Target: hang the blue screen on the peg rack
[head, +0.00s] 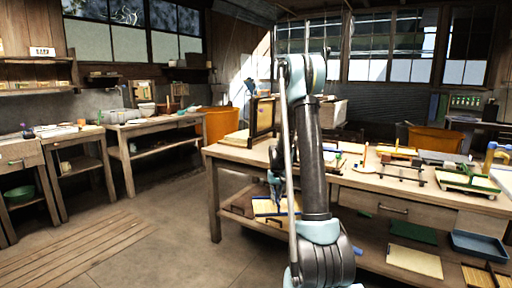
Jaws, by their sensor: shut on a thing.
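My arm rises in front of the table, and my gripper (275,190) hangs point-down at its front left. The gripper is shut on the blue screen (268,209), a pale panel with blue edges. The screen is below tabletop height, in front of the lower shelf. My arm hides part of its right side. I cannot tell for sure which thing is the peg rack; an upright dark wooden frame (262,117) stands at the table's back left corner.
The wooden table (232,150) has a lower shelf with a green panel (413,231), a pale panel (414,261) and a blue tray (479,245). A green-edged frame (467,180) lies on top at right. Benches (155,124) line the left wall.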

